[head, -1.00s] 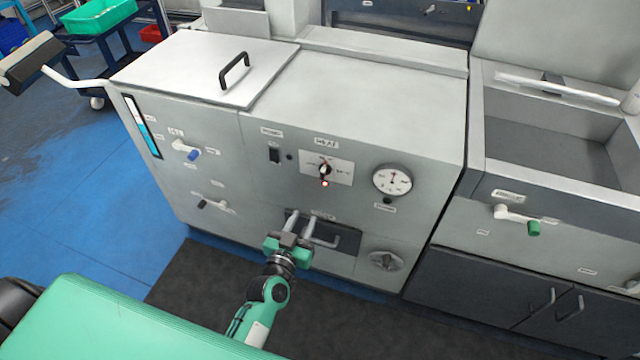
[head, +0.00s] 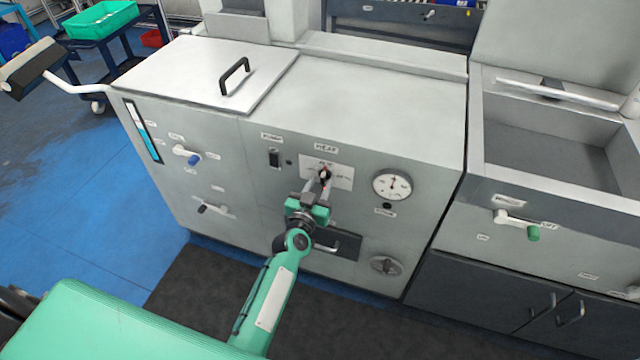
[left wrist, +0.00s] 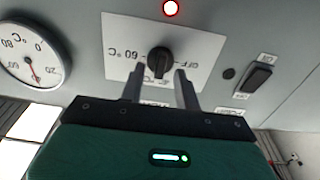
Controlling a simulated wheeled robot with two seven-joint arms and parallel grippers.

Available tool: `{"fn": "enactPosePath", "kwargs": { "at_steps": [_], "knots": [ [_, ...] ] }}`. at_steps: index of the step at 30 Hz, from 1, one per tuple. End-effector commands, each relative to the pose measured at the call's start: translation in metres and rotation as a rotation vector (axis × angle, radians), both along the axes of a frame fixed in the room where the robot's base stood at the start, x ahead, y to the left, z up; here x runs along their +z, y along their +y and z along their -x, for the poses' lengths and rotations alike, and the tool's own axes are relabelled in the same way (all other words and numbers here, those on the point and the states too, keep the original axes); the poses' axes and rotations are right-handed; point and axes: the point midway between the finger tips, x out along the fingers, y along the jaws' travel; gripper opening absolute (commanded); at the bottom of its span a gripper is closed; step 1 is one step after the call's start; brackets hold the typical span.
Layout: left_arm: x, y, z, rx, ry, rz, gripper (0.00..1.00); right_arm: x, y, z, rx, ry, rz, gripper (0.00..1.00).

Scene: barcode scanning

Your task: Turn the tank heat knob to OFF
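The tank heat knob (head: 325,174) is a small black knob on a white plate under the HEAT label. In the left wrist view, which shows the panel upside down, the knob (left wrist: 159,63) has OFF printed on one side and 60 °C on the other. Its handle lies roughly vertical, between those two marks. My left gripper (head: 320,181) is at the plate. In the left wrist view its open fingers (left wrist: 160,82) stand either side of the knob's near end, with gaps showing. A lit red lamp (left wrist: 171,8) is beside the plate. My right gripper is out of view.
A round dial gauge (head: 392,185) is right of the knob and a black rocker switch (head: 274,158) left. A recessed handle (head: 340,243) is below, partly behind my left arm. The lid (head: 205,68) and sink (head: 550,150) are farther off.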

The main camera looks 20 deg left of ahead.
Motion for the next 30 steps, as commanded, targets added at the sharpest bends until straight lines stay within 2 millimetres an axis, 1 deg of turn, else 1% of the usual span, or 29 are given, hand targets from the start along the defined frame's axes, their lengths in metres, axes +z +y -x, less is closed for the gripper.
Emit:
{"fn": "enactPosePath", "kwargs": {
  "at_steps": [1,4,13,18,25,30],
  "knots": [
    [0.0003,-0.0001,-0.0041,0.0,0.0,0.0,0.33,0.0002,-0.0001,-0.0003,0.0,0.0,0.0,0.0],
    [0.0001,-0.0002,-0.008,0.0,0.0,0.0,0.33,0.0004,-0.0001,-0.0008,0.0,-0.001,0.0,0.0],
    [0.0,-0.0002,-0.0091,0.0,0.0,0.0,0.33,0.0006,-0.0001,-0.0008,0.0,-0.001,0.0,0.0],
    [0.0,-0.0002,-0.0091,0.0,0.0,0.0,0.0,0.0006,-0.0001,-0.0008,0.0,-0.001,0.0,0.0],
    [0.0001,-0.0002,-0.009,0.0,0.0,0.005,0.0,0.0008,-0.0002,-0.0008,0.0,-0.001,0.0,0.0],
    [0.0005,-0.0001,-0.009,0.0,0.001,0.042,0.0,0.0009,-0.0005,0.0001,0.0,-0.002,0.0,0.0]
  ]
}}
